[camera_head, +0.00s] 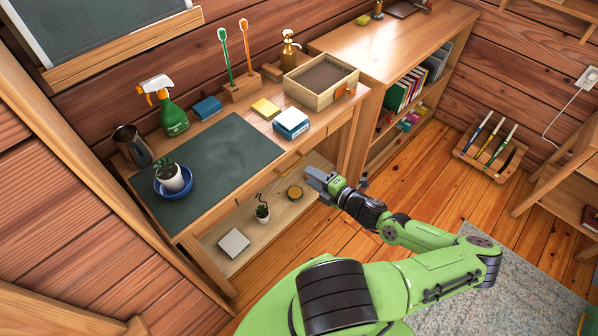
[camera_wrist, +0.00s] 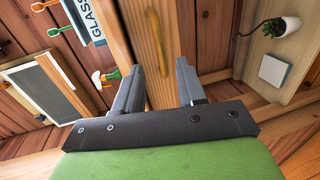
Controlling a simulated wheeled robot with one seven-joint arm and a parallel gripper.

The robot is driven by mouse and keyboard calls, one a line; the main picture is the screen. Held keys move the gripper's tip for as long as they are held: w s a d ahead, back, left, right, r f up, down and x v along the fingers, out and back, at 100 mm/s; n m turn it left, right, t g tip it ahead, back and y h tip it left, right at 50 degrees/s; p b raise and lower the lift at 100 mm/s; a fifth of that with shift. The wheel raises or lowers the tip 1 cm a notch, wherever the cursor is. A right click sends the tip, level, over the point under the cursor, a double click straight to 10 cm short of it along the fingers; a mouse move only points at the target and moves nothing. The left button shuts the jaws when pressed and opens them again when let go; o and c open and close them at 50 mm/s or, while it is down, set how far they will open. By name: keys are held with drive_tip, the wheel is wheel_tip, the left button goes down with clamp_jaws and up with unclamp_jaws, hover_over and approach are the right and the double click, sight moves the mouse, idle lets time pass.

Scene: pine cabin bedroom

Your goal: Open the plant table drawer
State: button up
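The plant table (camera_head: 168,221) stands against the plank wall with a dark green mat on its top. A small plant in a white pot on a blue saucer (camera_head: 172,180) sits at the mat's left end. The drawer front under the tabletop looks flush, with a wooden handle (camera_head: 290,163). In the wrist view, a light wooden handle (camera_wrist: 187,68) shows close to the right fingertip. My gripper (camera_head: 319,184) is in front of the table's right part. Its two fingers (camera_wrist: 158,82) are spread apart with nothing held between them. Contact with the handle cannot be told.
On the tabletop are a spray bottle (camera_head: 173,118), a wooden tray (camera_head: 320,80), a small box (camera_head: 291,122) and toothbrushes in a holder. A lower shelf holds a small plant (camera_head: 262,211). A bookshelf (camera_head: 373,120) stands to the right. Floor before the table is clear.

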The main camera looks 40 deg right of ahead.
sight(295, 167)
drive_tip(key=b+x, duration=0.1)
drive_tip(key=x, duration=0.5)
drive_tip(key=shift+w, duration=0.2)
clamp_jaws()
drive_tip(key=shift+f, duration=0.1)
